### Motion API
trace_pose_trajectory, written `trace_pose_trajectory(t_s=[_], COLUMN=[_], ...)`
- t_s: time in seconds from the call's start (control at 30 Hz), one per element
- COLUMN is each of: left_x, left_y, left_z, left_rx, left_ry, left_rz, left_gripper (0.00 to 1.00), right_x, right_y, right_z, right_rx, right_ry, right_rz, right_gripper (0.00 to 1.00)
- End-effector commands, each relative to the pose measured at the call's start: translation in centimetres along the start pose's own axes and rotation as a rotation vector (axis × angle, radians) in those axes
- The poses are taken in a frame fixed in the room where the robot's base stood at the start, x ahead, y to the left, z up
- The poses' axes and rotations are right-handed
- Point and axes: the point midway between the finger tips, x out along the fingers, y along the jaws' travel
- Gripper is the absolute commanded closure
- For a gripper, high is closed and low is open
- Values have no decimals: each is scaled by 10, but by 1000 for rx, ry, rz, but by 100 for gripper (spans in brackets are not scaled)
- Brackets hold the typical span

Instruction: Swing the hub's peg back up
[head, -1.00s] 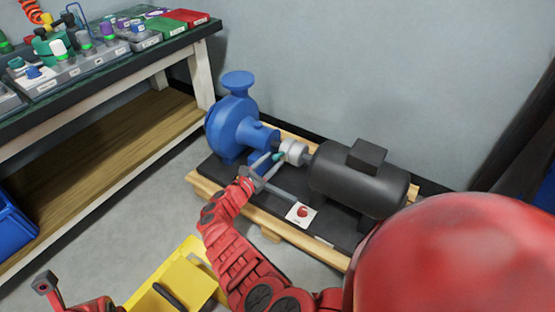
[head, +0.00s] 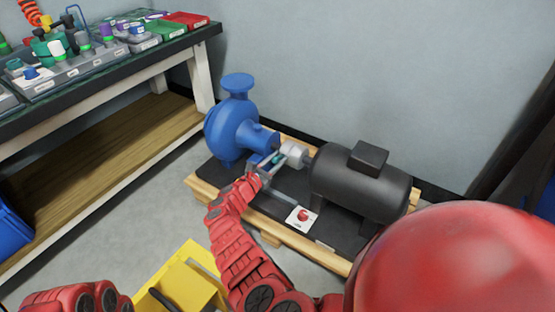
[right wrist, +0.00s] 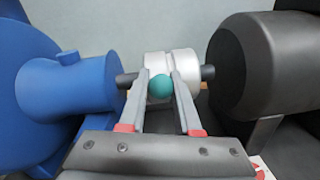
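The silver hub (head: 295,155) sits on the shaft between the blue pump (head: 230,131) and the dark motor (head: 360,184); it also shows in the right wrist view (right wrist: 181,64). The peg's round teal end (right wrist: 160,87) is in front of the hub, and its stem is hidden. My right gripper (right wrist: 160,76) reaches the hub from the front, with one finger on each side of the teal end. The fingers are apart by about the width of the ball, and I cannot tell whether they press on it. My left gripper is out of view; only part of that arm shows at bottom left.
The pump and motor stand on a black base on a wooden pallet (head: 334,262). A card with a red mark (head: 301,218) lies in front of the motor. A workbench (head: 120,66) with trays of parts stands at left. A yellow object (head: 185,275) is at the bottom.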

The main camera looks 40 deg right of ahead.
Motion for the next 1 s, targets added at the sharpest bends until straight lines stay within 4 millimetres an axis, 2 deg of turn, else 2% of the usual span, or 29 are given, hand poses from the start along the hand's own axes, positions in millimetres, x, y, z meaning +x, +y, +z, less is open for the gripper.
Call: trace_pose_trajectory(t_s=[0.03, 0.1, 0.13, 1.0], left_x=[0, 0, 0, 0], left_y=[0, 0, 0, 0], left_z=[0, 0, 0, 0], left_rx=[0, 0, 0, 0], left_ry=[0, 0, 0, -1], left_rz=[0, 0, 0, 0], left_gripper=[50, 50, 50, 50], right_x=[0, 0, 0, 0], right_y=[0, 0, 0, 1], right_z=[0, 0, 0, 0], right_rx=[0, 0, 0, 0], right_ry=[0, 0, 0, 0], right_rz=[1, 1, 1, 2], right_gripper=[85, 97, 100, 100])
